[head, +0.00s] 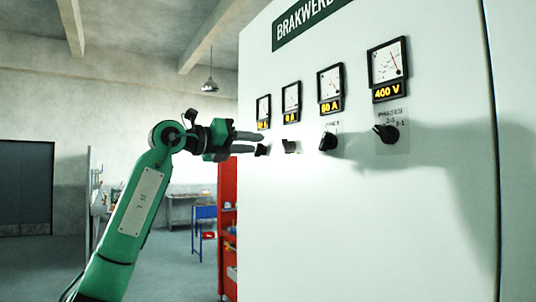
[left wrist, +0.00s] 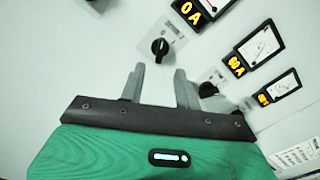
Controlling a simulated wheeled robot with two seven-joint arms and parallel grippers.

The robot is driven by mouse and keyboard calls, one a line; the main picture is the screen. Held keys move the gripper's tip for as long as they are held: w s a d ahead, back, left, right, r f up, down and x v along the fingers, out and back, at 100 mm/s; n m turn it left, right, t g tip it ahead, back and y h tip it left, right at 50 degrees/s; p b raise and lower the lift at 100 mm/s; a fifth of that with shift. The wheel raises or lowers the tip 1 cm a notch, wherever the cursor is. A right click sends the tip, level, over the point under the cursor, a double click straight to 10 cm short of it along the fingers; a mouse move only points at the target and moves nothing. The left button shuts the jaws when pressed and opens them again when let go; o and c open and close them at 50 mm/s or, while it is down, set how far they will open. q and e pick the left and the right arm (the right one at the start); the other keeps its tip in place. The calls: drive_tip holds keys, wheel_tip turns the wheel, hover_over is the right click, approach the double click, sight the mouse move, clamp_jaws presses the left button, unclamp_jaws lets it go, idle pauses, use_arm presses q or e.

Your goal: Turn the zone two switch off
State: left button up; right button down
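A row of black rotary switches sits on the white cabinet front, each below a meter. The second switch from the left (head: 291,147) is under a meter reading 0 A. It also shows in the left wrist view (left wrist: 160,46), just beyond and roughly between my fingertips, with a pale mark on its knob. My left gripper (head: 263,143) is open and empty beside the left end of the row. Its two fingers stand apart in the left wrist view (left wrist: 157,75); no contact with a switch is visible.
The leftmost switch (head: 262,150) is close to my fingertips. The third switch (head: 328,141) and the PHASES switch (head: 385,133) are further right. The meters (head: 330,88) stick out above. A red rack (head: 228,230) and a blue stand (head: 205,213) are behind.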

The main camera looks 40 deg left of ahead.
use_arm(q)
drive_tip(key=b+v, duration=0.1)
drive_tip(key=v, duration=0.4)
drive_tip(key=shift+s+a, duration=0.1)
drive_tip(key=shift+s, duration=0.25)
